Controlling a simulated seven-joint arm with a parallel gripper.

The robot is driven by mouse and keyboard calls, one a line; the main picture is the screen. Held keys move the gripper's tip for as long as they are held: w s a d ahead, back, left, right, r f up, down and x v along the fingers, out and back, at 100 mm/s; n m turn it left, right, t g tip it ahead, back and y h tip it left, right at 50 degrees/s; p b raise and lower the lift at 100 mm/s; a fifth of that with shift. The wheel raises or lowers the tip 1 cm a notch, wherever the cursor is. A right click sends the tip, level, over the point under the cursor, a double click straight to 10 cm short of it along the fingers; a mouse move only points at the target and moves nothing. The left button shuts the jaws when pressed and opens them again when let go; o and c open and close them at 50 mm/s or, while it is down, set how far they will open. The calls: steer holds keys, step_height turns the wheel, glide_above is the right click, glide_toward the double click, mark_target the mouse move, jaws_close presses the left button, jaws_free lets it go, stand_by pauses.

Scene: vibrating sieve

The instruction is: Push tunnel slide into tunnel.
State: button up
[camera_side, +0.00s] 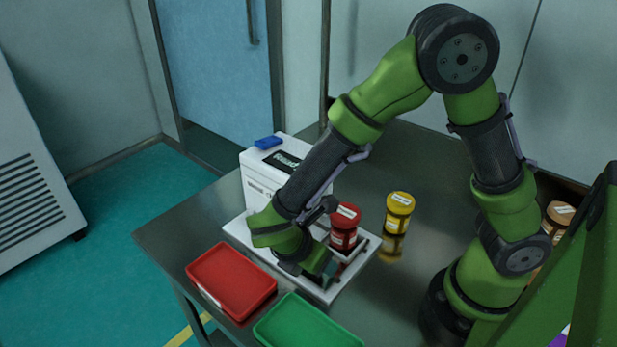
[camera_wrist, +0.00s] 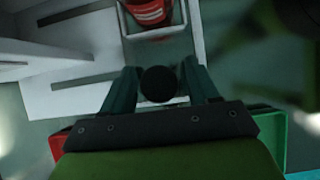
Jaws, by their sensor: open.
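The vibrating sieve is a white machine (camera_side: 262,180) on a flat white base, with a display reading "Ready". The tunnel slide (camera_side: 366,250) is a small pale frame at the base's right side, out in the open. A red-lidded jar (camera_side: 344,226) stands in it. In the wrist view the slide (camera_wrist: 182,40) is at top centre with part of the red jar (camera_wrist: 148,12) in it. My gripper (camera_side: 318,266) is low at the slide's front end. Its open fingers (camera_wrist: 159,68) flank a dark round knob (camera_wrist: 158,84); contact is unclear. My arm hides the tunnel opening.
A red tray (camera_side: 232,272) and a green tray (camera_side: 300,326) lie at the table's front. A yellow jar (camera_side: 399,212) stands behind the slide, and a brown-lidded jar (camera_side: 560,213) is far right. A blue object (camera_side: 268,142) sits on the machine.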

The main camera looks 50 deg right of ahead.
steer(key=shift+w, duration=6.8)
steer(key=o, duration=0.8)
steer(key=shift+c, duration=0.2)
steer(key=v, duration=0.9)
steer(key=shift+r, duration=0.1)
